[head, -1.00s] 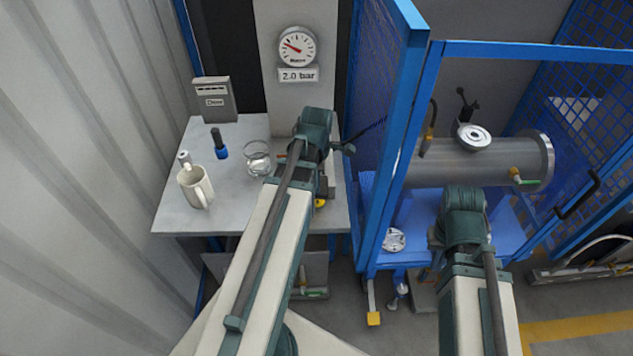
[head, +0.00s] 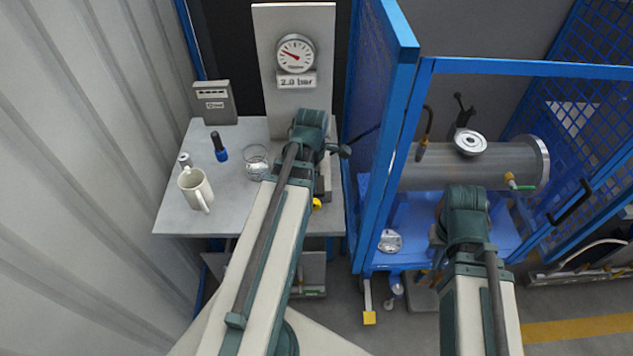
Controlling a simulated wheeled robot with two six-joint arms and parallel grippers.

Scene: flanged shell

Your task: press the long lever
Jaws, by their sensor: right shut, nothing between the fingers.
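A thin dark rod (head: 364,135) sticks out to the right beside my left wrist, above the table's right edge; it looks like a long lever, but its base is hidden. Inside the blue cage, a dark upright handle (head: 428,122) and a small black lever (head: 461,104) stand by the grey flanged shell (head: 415,168); I cannot tell which one is the task's lever. My right gripper (head: 438,256) is mostly hidden behind its wrist, low before the shell, shut and apart from these levers. My left gripper is hidden behind its arm over the table.
The grey table (head: 180,222) holds a white mug (head: 194,187), a glass bowl (head: 257,163) and a blue-black bottle (head: 219,146). A gauge (head: 296,54) with a 2.0 bar label stands behind. The blue cage post (head: 393,160) separates my arms. A metal disc (head: 390,241) lies at the cage front.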

